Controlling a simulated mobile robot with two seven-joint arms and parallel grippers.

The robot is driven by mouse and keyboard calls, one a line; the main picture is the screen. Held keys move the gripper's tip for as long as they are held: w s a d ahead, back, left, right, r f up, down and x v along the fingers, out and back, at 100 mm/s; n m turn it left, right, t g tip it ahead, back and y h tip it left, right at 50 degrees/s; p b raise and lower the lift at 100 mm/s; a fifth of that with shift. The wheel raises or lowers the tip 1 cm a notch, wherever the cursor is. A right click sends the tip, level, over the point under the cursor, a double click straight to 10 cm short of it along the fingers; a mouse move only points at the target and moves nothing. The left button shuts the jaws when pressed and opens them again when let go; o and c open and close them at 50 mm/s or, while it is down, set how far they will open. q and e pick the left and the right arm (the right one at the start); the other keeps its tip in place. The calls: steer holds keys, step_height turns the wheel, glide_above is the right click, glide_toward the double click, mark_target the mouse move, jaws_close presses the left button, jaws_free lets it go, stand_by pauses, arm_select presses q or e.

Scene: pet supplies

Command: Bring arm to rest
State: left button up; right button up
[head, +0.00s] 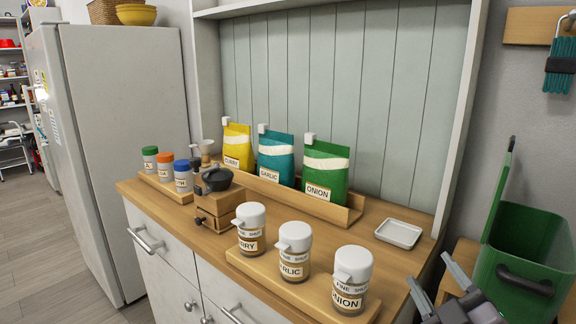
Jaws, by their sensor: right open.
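My right gripper (438,285) is at the bottom right of the head view. It is open, and I see nothing between its fingers. It is to the right of the wooden counter (180,213) and left of the green bin (528,250). My left gripper is not in view.
Shakers labelled curry (250,228), garlic (293,250) and onion (350,280) stand on a front board. Yellow (238,144), teal (275,158) and green (325,172) pouches stand behind. A wooden grinder (215,205) and white dish (398,233) are on the counter. A fridge (120,130) stands left.

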steer(key=s+d+f+m+g+h, duration=0.1)
steer(key=s+f+m+g, duration=0.3)
steer(key=f, duration=0.4)
steer(key=s+d+f+m+g+h, duration=0.1)
steer(key=s+f+m+g+h, duration=0.1)
steer(key=s+f+g, duration=0.45)
steer(key=s+a+f+m+g+y, duration=0.1)
steer(key=s+f+g, duration=0.2)
steer(key=s+f, duration=0.3)
steer(key=s+a+f+m+g+y, duration=0.1)
steer(key=s+f+g, duration=0.15)
steer(key=s, duration=0.55)
steer(key=w+a+f+t+y+p, duration=0.1)
steer(key=w+a+f+t+p, duration=0.1)
steer(key=w+f+t, duration=0.4)
steer(key=shift+w+a+f+t+y+p, duration=0.3)
steer(key=shift+a+f+t+p, duration=0.1)
steer(key=shift+f+t+p, duration=0.1)
steer(key=shift+r, duration=0.1)
